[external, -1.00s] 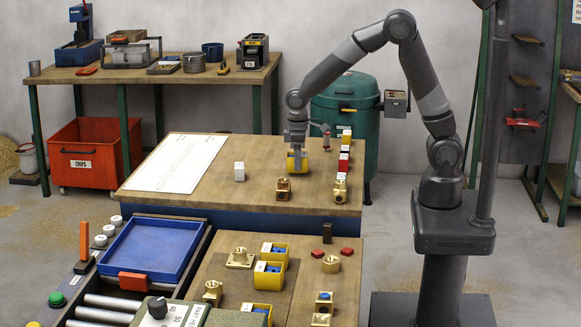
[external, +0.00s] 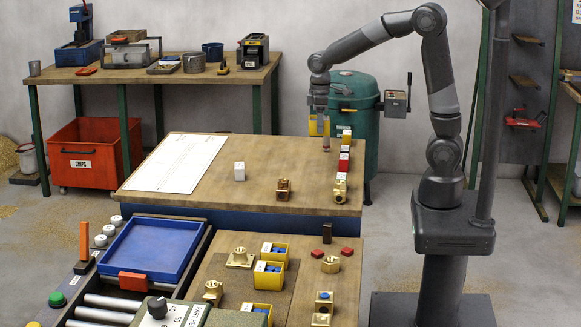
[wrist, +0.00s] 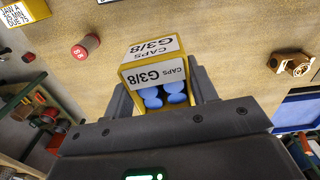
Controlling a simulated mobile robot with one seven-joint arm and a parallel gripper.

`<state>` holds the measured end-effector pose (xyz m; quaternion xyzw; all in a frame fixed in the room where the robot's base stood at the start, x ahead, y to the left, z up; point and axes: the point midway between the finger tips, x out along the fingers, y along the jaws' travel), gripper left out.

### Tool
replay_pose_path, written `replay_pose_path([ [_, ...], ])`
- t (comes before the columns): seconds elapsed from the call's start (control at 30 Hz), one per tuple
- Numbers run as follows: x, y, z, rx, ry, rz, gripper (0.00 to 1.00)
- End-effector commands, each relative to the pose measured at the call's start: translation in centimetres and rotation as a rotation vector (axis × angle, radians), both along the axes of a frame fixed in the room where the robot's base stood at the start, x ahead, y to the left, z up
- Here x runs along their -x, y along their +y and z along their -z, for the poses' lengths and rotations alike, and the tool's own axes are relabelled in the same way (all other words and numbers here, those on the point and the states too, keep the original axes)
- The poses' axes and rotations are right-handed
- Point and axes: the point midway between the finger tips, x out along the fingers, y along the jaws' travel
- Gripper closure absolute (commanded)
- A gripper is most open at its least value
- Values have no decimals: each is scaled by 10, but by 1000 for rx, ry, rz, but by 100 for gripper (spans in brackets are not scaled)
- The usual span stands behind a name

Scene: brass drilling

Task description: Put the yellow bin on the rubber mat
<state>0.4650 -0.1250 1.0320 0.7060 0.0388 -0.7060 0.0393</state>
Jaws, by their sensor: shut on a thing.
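My gripper (external: 319,108) is shut on a yellow bin (external: 319,126) and holds it above the right part of the wooden table. In the wrist view the bin (wrist: 153,78) sits between the fingers (wrist: 160,95), with white "CAPS G3/8" labels and blue caps inside. A darker brown mat (external: 236,286), which looks like the rubber mat, lies on the near bench, well away from my gripper. Other yellow bins with blue contents (external: 274,252) (external: 267,276) stand on or beside it; I cannot tell exactly where its edges run.
A white block (external: 239,171) and a brass part (external: 283,190) stand on the wooden table (external: 225,200). A row of small items (external: 343,165) lines its right edge. Brass fittings (external: 240,258) and red pieces (external: 347,251) are on the near bench. A blue tray (external: 150,250) lies left.

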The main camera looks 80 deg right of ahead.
Motion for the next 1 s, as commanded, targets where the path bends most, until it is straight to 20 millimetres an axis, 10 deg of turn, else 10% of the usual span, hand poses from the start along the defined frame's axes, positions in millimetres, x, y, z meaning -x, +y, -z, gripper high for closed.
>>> replay_pose_path([
  [0.37, -108, 108, -3, 20, 5, -317, 72],
  [0.7, -181, 279, 7, 30, 3, -672, 72],
  [1.0, -188, 442, 28, 26, 1, -960, 72],
])
